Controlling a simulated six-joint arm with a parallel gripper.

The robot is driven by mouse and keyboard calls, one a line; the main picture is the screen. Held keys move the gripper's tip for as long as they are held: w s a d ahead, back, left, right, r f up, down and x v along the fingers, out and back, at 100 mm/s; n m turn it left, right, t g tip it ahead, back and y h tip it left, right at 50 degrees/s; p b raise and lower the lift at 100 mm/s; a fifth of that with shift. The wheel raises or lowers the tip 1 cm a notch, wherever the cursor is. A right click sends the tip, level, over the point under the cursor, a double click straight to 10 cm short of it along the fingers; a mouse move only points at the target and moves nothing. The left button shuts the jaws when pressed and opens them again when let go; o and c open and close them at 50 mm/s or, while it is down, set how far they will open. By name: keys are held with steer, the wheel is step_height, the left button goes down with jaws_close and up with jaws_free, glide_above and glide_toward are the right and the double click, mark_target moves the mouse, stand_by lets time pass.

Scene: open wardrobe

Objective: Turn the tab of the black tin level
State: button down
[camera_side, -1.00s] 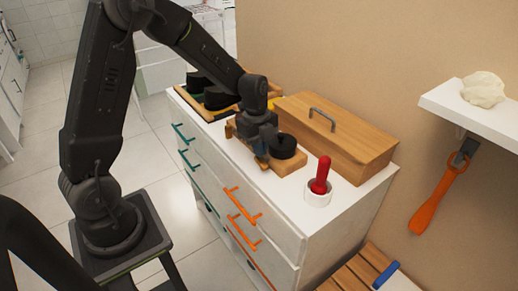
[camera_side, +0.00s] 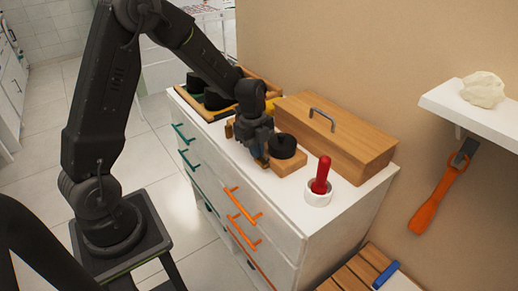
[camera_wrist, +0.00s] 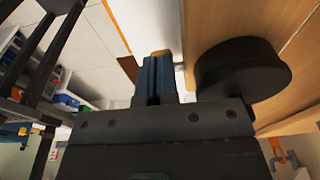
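The black tin (camera_side: 283,146) is a short round black cylinder on a wooden block (camera_side: 290,163) on top of the white dresser. It also shows in the wrist view (camera_wrist: 243,68), to the right of my fingers. I cannot make out its tab in either view. My gripper (camera_side: 262,156) is just left of the tin, low over the dresser top, and hides part of the block. In the wrist view the blue fingers (camera_wrist: 156,75) lie close together with a thin dark gap. I see nothing clearly held between them, and they look apart from the tin.
A wooden box with a metal handle (camera_side: 340,140) stands behind the tin. A red-handled tool (camera_side: 321,175) stands in a white cup (camera_side: 318,195) at right. A wooden tray (camera_side: 262,84) with black containers is at the back left. A white shelf (camera_side: 480,115) is at far right.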

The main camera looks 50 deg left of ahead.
steer(key=shift+s+f, duration=0.2)
steer(key=shift+f, duration=0.05)
steer(key=shift+d+r, duration=0.15)
steer(key=shift+d, duration=0.7)
steer(key=shift+r, duration=0.45)
steer(key=a+r, duration=0.5)
steer(key=r, duration=0.7)
steer(key=s+d+r+n+t, duration=0.2)
steer(key=s+d+n, duration=0.3)
steer(key=s+n, duration=0.4)
steer(key=s+d+r+n+t+y, duration=0.1)
steer(key=s+d+r+n+t, duration=0.2)
steer(key=s+n, duration=0.6)
steer(key=s+d+r, duration=0.1)
steer(key=d+r, duration=0.1)
steer(key=d, duration=0.1)
steer(key=shift+d+t+y, duration=0.3)
